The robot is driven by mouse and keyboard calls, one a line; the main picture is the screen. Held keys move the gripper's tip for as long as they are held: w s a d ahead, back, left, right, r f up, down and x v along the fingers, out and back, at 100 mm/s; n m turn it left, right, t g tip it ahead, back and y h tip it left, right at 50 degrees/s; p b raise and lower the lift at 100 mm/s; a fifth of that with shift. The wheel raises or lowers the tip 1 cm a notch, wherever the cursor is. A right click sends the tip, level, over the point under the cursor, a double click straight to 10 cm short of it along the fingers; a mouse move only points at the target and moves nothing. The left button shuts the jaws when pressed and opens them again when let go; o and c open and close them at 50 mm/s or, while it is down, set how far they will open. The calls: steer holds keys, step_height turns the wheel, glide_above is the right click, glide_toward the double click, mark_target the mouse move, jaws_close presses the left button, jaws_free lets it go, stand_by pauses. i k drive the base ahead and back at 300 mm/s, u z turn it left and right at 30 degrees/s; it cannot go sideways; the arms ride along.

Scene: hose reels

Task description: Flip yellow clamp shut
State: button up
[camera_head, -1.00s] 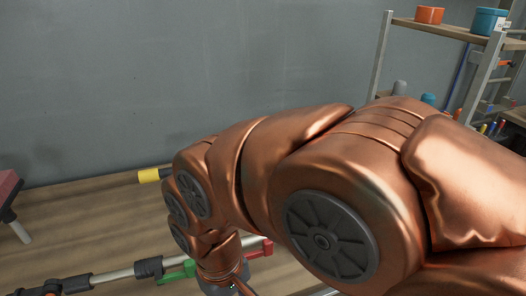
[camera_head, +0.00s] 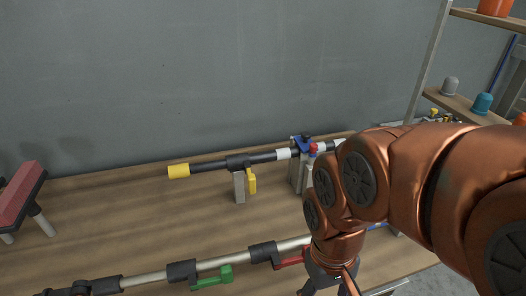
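The yellow clamp shows as a yellow lever (camera_head: 251,181) hanging down beside a grey post (camera_head: 239,186). A black clamp body (camera_head: 238,162) sits above it around a dark rod (camera_head: 208,165) with a yellow end cap (camera_head: 178,171). The lever points down, apart from the rod. My gripper (camera_head: 325,287) is low in the view, right of and nearer than the yellow lever, and not touching it. It is partly cut off by the bottom edge, so its opening is unclear.
A nearer rod (camera_head: 150,280) carries a green lever (camera_head: 212,279) and a red lever (camera_head: 290,260). A blue clamp (camera_head: 301,146) with a red knob (camera_head: 312,149) stands right of the yellow one. A red-topped stand (camera_head: 18,193) is left. Shelving (camera_head: 477,107) stands right.

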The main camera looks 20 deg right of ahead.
mark_target(251, 179)
steer(key=u, duration=0.35)
steer(key=k, duration=0.45)
steer(key=u, duration=1.4)
steer(key=i, duration=0.5)
steer(key=z, duration=0.05)
